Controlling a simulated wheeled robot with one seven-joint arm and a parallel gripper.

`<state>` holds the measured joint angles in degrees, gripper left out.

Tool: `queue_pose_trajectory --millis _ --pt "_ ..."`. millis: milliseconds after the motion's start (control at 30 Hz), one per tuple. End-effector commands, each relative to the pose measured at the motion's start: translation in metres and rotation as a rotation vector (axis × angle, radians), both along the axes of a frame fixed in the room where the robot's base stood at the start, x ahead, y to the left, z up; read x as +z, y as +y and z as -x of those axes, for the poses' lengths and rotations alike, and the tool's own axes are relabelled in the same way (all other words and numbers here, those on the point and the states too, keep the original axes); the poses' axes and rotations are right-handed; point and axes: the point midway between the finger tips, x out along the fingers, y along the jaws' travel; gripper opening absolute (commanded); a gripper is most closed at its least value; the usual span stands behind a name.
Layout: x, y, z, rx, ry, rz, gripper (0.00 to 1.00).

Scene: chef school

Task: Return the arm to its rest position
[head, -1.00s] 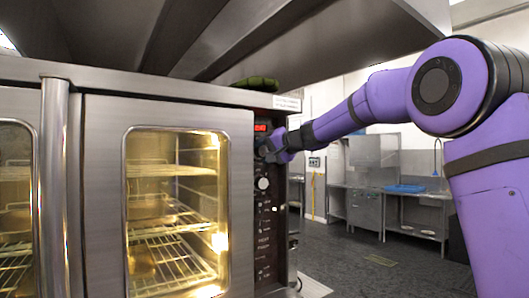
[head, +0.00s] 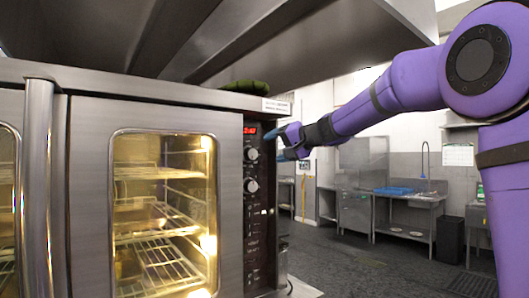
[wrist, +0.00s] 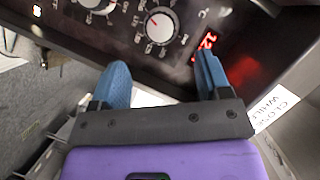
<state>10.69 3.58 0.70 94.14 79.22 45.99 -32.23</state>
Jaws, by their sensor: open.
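My purple arm reaches in from the right in the head view. My gripper (head: 284,144) is at the right side of the oven's control panel, close to the upper knob (head: 252,154). In the wrist view my gripper (wrist: 162,82) has its two blue fingers spread apart with nothing between them. The upper white knob (wrist: 160,27) lies beyond the gap between the fingertips. A red lit display (wrist: 208,41) is partly hidden by the right finger. I cannot tell the exact distance from the fingertips to the panel.
The oven (head: 85,180) with lit racks fills the left. A steel hood (head: 330,45) hangs above the arm. A green object (head: 247,86) lies on the oven top. Steel counters with a blue tray (head: 393,191) stand behind. Floor (head: 350,265) to the right of the oven is clear.

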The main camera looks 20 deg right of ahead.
Motion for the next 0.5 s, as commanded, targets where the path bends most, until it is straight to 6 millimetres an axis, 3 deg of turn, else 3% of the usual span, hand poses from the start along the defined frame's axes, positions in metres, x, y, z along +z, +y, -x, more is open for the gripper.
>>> queue_pose_trajectory --millis 200,500 --pt "0.0036 -0.0096 0.0133 0.000 0.000 0.000 0.70" --pt "0.0038 -0.0104 0.0143 0.001 0.001 0.000 0.70"
